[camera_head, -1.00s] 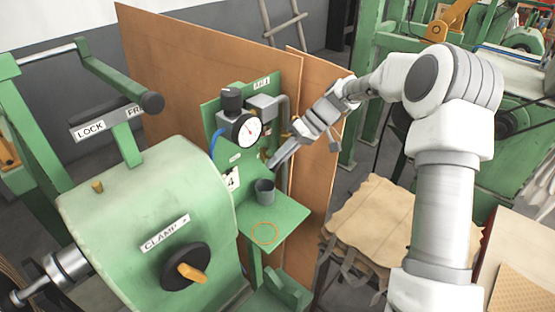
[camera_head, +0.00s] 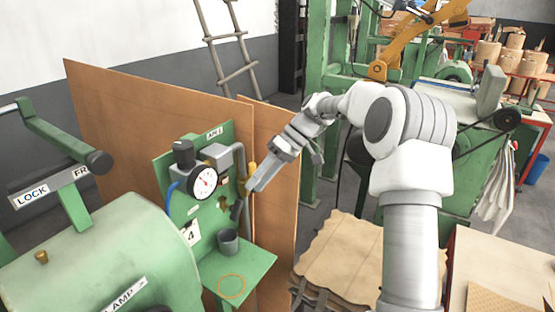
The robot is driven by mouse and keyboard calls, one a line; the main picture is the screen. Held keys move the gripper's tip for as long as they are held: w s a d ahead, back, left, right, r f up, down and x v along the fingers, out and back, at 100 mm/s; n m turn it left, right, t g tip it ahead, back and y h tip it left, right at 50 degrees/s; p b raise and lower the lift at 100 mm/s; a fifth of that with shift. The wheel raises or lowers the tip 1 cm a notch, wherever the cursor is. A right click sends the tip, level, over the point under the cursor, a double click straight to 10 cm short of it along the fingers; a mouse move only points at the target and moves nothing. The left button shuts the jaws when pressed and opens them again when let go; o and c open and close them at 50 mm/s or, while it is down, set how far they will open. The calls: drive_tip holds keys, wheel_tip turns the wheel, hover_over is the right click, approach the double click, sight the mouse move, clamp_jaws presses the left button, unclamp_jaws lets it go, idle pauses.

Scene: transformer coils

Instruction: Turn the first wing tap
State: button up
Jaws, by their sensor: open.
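A green panel (camera_head: 226,141) on a small stand carries a round white gauge (camera_head: 203,182), grey and black fittings and a grey pipe. A small yellow-brass part, perhaps the wing tap (camera_head: 251,169), shows at the pipe on the panel's right side, partly hidden by my gripper. A dark spout (camera_head: 236,210) hangs below it over a grey cup (camera_head: 228,242) on the green shelf. My gripper (camera_head: 257,185) is open and empty, pointing down and left beside the brass part. I cannot tell whether they touch.
A green machine (camera_head: 105,250) with a lever and LOCK label stands at left. Brown boards (camera_head: 130,130) stand behind the panel. Stacked tan sheets (camera_head: 335,255) lie right of the shelf. An orange ring (camera_head: 231,286) marks the shelf's front.

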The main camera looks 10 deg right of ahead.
drive_tip(key=v, duration=0.8)
drive_tip(key=shift+d+r, duration=0.1)
drive_tip(key=shift+d, duration=0.05)
